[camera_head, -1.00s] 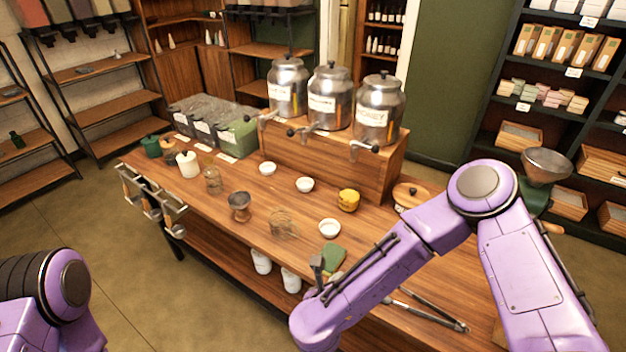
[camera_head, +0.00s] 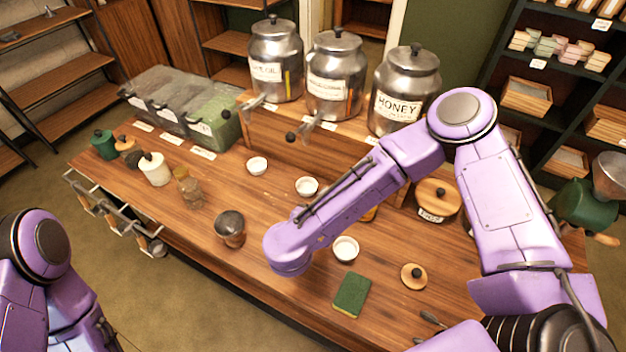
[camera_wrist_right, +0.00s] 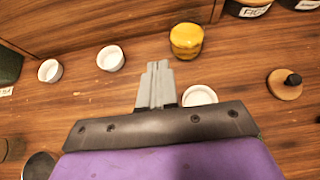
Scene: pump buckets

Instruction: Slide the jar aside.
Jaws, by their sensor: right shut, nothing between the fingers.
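Several jars are in view, and I cannot tell which one is meant. A small yellow jar (camera_wrist_right: 186,42) stands upright just ahead and right of my right gripper (camera_wrist_right: 157,66) in the wrist view, with a gap between them. My right gripper is shut and empty above the tabletop. In the head view my right arm hides this gripper and most of the yellow jar. A corked glass jar (camera_head: 190,190) and a white lidded jar (camera_head: 154,169) stand at the left of the table. A labelled jar with a wooden lid (camera_head: 437,197) stands at the right. My left gripper is out of view.
White bowls (camera_wrist_right: 110,58) (camera_wrist_right: 199,95) flank my right gripper. A metal cup (camera_head: 230,229), green sponge (camera_head: 351,295) and loose wooden lid (camera_head: 413,276) are on the table (camera_head: 300,320). Large steel dispensers (camera_head: 335,78) stand on a raised wooden shelf behind.

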